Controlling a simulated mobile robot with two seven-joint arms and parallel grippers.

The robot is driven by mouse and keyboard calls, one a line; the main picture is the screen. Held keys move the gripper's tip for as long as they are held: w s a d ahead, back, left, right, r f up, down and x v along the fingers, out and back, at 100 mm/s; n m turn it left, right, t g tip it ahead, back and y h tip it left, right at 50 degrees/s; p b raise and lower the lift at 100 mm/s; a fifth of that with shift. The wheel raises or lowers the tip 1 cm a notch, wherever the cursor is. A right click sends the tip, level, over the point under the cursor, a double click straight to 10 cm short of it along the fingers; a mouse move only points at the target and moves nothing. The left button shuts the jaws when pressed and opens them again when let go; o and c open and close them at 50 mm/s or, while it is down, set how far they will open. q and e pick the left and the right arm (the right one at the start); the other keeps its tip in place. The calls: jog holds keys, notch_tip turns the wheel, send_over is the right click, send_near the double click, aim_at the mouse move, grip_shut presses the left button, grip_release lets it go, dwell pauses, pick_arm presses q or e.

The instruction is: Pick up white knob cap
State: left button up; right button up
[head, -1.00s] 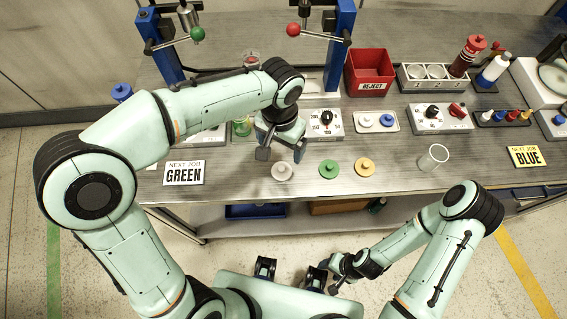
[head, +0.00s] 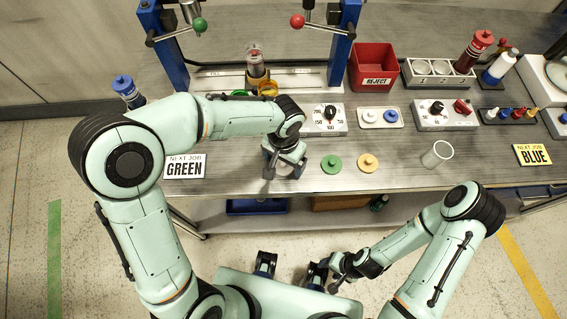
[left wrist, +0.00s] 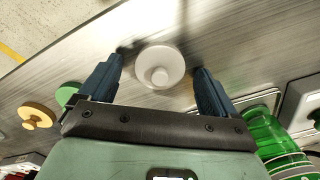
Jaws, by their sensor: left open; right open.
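A round white knob cap (left wrist: 160,67) with a raised centre knob lies on the metal bench. In the left wrist view it sits between the two blue fingers of my left gripper (left wrist: 160,78), with a gap on both sides. In the head view my left gripper (head: 283,172) is open, low over the bench's front part, and hides this cap. My right gripper (head: 335,279) is open and empty in front of the bench, away from the caps.
A green cap (head: 331,164) and a yellow cap (head: 368,163) lie to the right. A small tray (head: 380,126) holds a white and a blue cap. A clear cup (head: 437,154), the green job sign (head: 185,167) and a red reject bin (head: 374,67) stand around.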

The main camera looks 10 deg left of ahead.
pick_arm(q)
jog(key=c, duration=1.1)
jog(key=shift+r, duration=0.1)
